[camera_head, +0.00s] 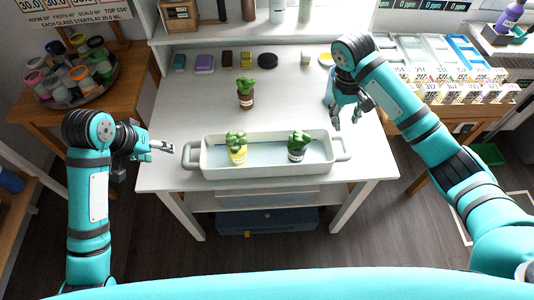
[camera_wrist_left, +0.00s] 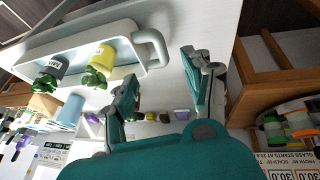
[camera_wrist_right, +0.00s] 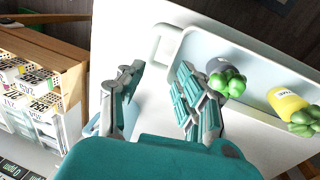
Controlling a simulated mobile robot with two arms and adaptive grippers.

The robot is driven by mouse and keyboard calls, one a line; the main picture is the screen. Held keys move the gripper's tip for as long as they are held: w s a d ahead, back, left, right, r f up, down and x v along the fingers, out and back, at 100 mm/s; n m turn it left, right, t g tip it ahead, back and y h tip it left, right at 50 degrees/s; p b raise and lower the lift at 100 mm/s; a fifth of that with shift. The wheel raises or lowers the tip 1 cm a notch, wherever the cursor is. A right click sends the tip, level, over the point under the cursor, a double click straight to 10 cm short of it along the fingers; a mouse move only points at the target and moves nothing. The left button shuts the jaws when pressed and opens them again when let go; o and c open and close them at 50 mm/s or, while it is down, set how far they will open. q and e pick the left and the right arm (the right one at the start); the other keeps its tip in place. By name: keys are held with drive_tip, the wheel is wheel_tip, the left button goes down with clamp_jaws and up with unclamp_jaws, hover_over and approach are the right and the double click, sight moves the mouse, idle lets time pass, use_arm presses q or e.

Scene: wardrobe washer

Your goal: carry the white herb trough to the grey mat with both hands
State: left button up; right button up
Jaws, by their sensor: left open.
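The white herb trough (camera_head: 270,172) stands on the white table near its front edge, with a loop handle at each end. Inside it are a yellow-potted herb (camera_head: 237,150) and a grey-potted herb (camera_head: 297,148). My left gripper (camera_head: 170,147) is open just left of the left handle (camera_head: 190,155); in the left wrist view that handle (camera_wrist_left: 153,45) lies ahead of the parted fingers. My right gripper (camera_head: 348,116) is open, above and behind the right handle (camera_head: 343,148); in the right wrist view its fingers (camera_wrist_right: 160,80) are apart and empty. I cannot make out a grey mat.
A brown-potted herb (camera_head: 245,96) stands on the table behind the trough. Several small items line the table's back. A round tray of jars (camera_head: 68,84) is on the left, and boxed racks (camera_head: 445,75) are on the right. The table between is mostly clear.

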sight(184, 157)
use_arm(q)
drive_tip(key=shift+w+a+r, duration=0.1)
drive_tip(key=shift+w+r, duration=0.15)
drive_tip(key=shift+r, duration=0.15)
use_arm(e)
drive_tip(key=shift+w+d+r, duration=0.3)
drive_tip(key=shift+d+r, duration=0.2)
drive_tip(key=shift+r, duration=0.2)
use_arm(q)
drive_tip(key=x, duration=1.7)
drive_tip(key=shift+f, duration=0.3)
use_arm(e)
drive_tip(key=d+f, duration=0.1)
drive_tip(key=f, duration=0.4)
drive_tip(key=d+f, duration=0.1)
drive_tip(key=f, duration=0.5)
drive_tip(key=d+f, duration=0.1)
drive_tip(key=f, duration=0.5)
drive_tip(key=shift+d+f, duration=0.1)
drive_tip(key=shift+d, duration=0.05)
use_arm(q)
drive_tip(key=c, duration=0.7)
use_arm(e)
drive_tip(key=c, duration=0.7)
use_arm(q)
clamp_jaws()
use_arm(e)
clamp_jaws()
